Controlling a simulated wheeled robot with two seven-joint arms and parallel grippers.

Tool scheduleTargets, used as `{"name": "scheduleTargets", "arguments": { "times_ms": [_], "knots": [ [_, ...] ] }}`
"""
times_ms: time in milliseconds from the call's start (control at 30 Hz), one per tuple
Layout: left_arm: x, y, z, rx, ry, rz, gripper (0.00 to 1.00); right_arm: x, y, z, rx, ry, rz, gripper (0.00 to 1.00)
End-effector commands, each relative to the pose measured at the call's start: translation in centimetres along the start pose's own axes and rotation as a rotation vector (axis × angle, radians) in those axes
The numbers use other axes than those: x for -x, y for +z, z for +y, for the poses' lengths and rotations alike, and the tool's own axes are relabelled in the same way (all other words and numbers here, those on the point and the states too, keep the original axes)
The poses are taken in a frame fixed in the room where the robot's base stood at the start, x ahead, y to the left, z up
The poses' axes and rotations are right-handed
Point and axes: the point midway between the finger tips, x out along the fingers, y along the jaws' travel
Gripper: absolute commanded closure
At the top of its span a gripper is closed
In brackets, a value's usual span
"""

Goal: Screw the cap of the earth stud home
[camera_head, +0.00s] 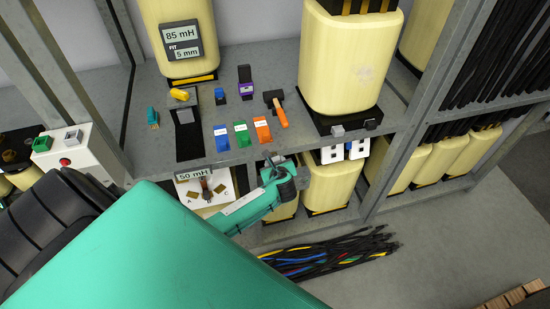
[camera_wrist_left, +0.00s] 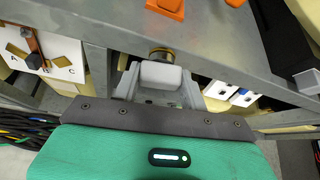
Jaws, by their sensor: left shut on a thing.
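My left gripper (camera_head: 297,176) reaches up to the front edge of the grey shelf. In the left wrist view my left gripper (camera_wrist_left: 160,78) is shut, its grey fingers closed on the brass-coloured cap of the earth stud (camera_wrist_left: 162,54). Only a rounded part of the cap shows beyond the fingertips, just below the shelf's front edge. The fingers hide the rest, and I cannot see the thread or how far the cap is on. In the head view the gripper hides the cap. My right gripper is in neither view.
The shelf (camera_head: 225,165) holds blue, green and orange labelled blocks (camera_head: 241,133) and an orange-handled lever (camera_head: 279,112). A white panel marked A and C (camera_head: 215,200) hangs left of the gripper, white sockets (camera_head: 344,152) right. Cables (camera_head: 330,252) lie below.

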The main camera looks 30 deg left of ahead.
Motion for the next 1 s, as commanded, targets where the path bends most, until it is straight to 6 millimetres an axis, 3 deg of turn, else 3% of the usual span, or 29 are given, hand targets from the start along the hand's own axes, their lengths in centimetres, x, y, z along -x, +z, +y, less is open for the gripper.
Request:
{"name": "scheduleTargets", "arguments": {
  "times_ms": [200,667,700,833,1000],
  "knots": [
    [-0.04,-0.11,-0.26,-0.221,0.127,0.001,0.84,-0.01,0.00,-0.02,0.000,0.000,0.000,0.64],
    [-0.06,-0.13,-0.38,-0.328,0.190,0.001,0.84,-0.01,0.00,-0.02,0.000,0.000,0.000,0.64],
    [-0.04,-0.19,-0.26,-0.346,0.200,0.002,0.61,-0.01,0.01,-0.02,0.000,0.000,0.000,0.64],
    [-0.02,-0.19,-0.23,-0.341,0.197,0.002,0.84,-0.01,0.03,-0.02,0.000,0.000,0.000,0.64],
    [-0.06,-0.21,-0.40,-0.410,0.237,0.001,0.84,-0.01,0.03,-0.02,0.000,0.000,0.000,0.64]
  ]
}}
